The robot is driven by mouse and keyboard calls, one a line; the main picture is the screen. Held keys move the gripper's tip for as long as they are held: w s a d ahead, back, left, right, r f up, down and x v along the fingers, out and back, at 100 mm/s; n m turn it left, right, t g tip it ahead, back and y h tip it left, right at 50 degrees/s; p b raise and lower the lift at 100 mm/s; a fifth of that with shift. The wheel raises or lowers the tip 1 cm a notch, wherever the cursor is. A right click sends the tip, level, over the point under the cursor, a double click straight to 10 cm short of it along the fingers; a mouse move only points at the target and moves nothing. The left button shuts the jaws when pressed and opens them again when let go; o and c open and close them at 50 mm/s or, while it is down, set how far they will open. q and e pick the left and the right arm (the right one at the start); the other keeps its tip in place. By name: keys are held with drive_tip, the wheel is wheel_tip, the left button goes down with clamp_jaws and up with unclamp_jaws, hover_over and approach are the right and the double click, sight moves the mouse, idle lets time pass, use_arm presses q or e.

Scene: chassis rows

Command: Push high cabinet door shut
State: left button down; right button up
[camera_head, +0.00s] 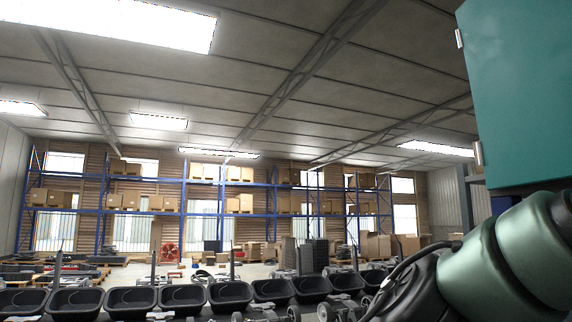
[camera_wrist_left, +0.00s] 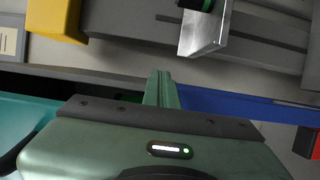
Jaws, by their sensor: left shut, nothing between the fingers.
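The teal cabinet door (camera_head: 518,95) fills the upper right of the head view, high up, with bright metal fittings along its left edge. A teal surface (camera_wrist_left: 30,122) of similar colour shows at the left of the left wrist view, beside my gripper. My left gripper (camera_wrist_left: 160,82) is shut with nothing between its fingers. Its fingers are over a dark gap between the teal surface and a blue panel (camera_wrist_left: 235,104). I cannot tell whether they touch either one. My right gripper is not in view. The door's handle and far edge are hidden or out of frame.
In the left wrist view, a yellow box (camera_wrist_left: 55,18), a metal part (camera_wrist_left: 203,33) and a red item (camera_wrist_left: 307,142) lie beyond the gripper. In the head view, black bins (camera_head: 130,300) line the bottom and blue racks (camera_head: 190,200) stand far back.

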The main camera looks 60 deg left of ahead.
use_arm(q)
drive_tip(key=w+d+p, duration=0.1)
drive_tip(key=w+p, duration=0.1)
drive_tip(key=w, duration=0.4)
drive_tip(key=shift+w+d, duration=0.15)
drive_tip(key=shift+w, duration=0.25)
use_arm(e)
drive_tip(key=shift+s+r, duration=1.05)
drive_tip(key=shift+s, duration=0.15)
